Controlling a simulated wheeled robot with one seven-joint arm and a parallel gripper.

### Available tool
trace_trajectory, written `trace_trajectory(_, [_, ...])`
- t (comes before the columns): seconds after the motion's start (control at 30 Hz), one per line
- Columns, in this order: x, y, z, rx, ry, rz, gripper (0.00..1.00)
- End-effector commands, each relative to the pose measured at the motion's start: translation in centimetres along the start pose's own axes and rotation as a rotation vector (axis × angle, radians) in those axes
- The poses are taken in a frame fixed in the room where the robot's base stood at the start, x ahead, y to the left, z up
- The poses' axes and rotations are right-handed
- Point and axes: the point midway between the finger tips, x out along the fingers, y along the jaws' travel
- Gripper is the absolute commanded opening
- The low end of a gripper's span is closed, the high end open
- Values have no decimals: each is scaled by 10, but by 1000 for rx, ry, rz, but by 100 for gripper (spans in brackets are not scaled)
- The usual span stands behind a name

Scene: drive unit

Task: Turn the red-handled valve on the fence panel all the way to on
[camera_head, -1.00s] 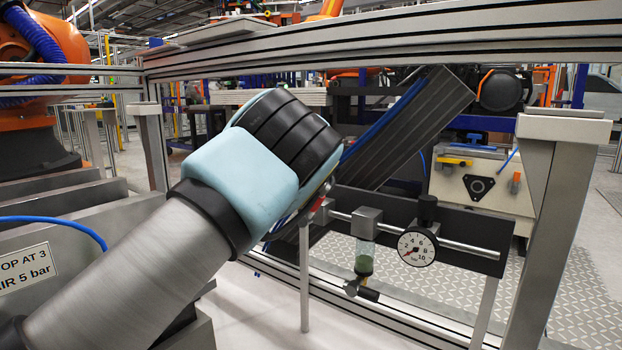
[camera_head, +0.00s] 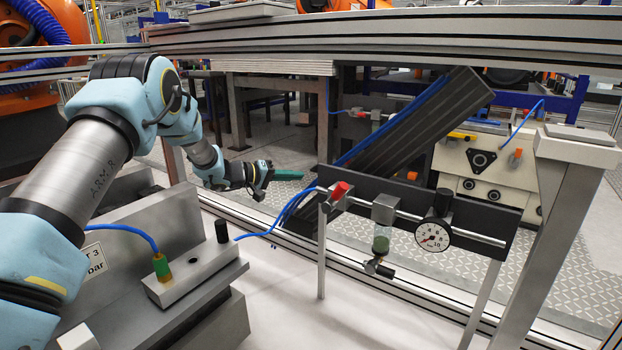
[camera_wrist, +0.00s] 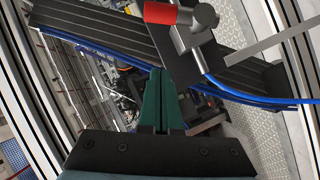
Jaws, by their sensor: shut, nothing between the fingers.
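The red-handled valve (camera_head: 340,191) sits at the left end of the black fence panel (camera_head: 480,213), with blue hoses entering at its left. Its red handle (camera_wrist: 160,13) is at the top of the wrist view, beside a grey metal body. My gripper (camera_head: 301,175) is to the left of the valve in the head view, its green fingers pointing right. In the wrist view the fingers (camera_wrist: 158,72) are together and empty, with their tips below the red handle and apart from it.
A filter with a green bowl (camera_head: 381,243) and a round gauge (camera_head: 433,236) are on the panel right of the valve. The gauge needle points low left. A grey block (camera_head: 195,275) stands below my arm. A metal rail (camera_head: 400,38) crosses above.

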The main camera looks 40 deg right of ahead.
Motion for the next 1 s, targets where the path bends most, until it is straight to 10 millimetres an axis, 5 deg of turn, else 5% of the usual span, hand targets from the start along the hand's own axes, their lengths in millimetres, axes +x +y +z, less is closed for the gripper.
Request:
trace_trajectory(0.53, [92, -2, 1, 1, 0, -1, 0])
trace_trajectory(1.0, [100, -1, 38, 0, 2, -3, 0])
